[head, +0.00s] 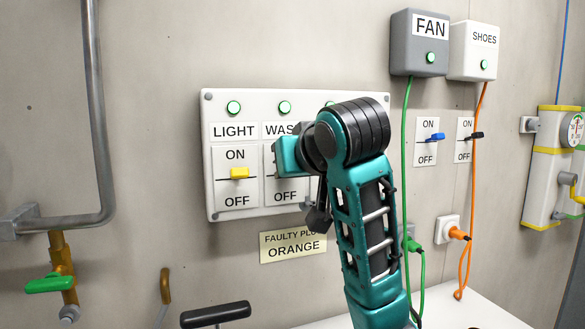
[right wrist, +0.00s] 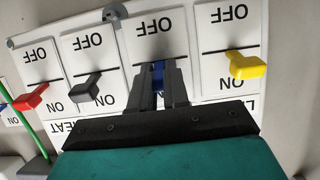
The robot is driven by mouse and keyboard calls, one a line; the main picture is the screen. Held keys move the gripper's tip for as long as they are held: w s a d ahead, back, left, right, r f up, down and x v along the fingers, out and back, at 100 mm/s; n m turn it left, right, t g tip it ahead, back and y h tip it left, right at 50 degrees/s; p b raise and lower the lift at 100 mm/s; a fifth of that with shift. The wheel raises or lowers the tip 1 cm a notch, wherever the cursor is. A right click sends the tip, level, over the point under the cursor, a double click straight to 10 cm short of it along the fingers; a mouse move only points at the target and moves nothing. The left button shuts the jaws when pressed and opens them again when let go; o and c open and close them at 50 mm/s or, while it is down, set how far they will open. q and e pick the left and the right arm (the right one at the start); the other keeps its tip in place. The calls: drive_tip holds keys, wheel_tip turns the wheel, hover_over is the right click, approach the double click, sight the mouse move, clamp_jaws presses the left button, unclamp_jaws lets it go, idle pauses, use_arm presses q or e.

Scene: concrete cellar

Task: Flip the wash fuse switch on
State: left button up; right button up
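The white fuse panel (head: 300,97) on the wall carries a wash switch, second from the left, under a partly covered WASH label (head: 277,130). A green lamp (head: 285,107) glows above that label. My right gripper hand (head: 287,155) covers the wash lever in the head view. In the upside-down right wrist view, the blue wash lever (right wrist: 158,75) sits between my right gripper's fingertips (right wrist: 160,88), which appear closed against its sides. The lever shows on the ON side of its line, like the yellow light lever (right wrist: 247,66). My left gripper is not in view.
Grey FAN (head: 418,60) and white SHOES (head: 473,55) boxes hang to the right. A grey pipe (head: 98,130) and green-handled valve (head: 50,284) are at left.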

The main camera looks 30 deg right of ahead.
drive_tip(key=o, duration=0.4)
drive_tip(key=shift+w, duration=0.1)
drive_tip(key=shift+o, duration=0.2)
drive_tip(key=v, duration=1.3)
idle(0.3)
idle(0.6)
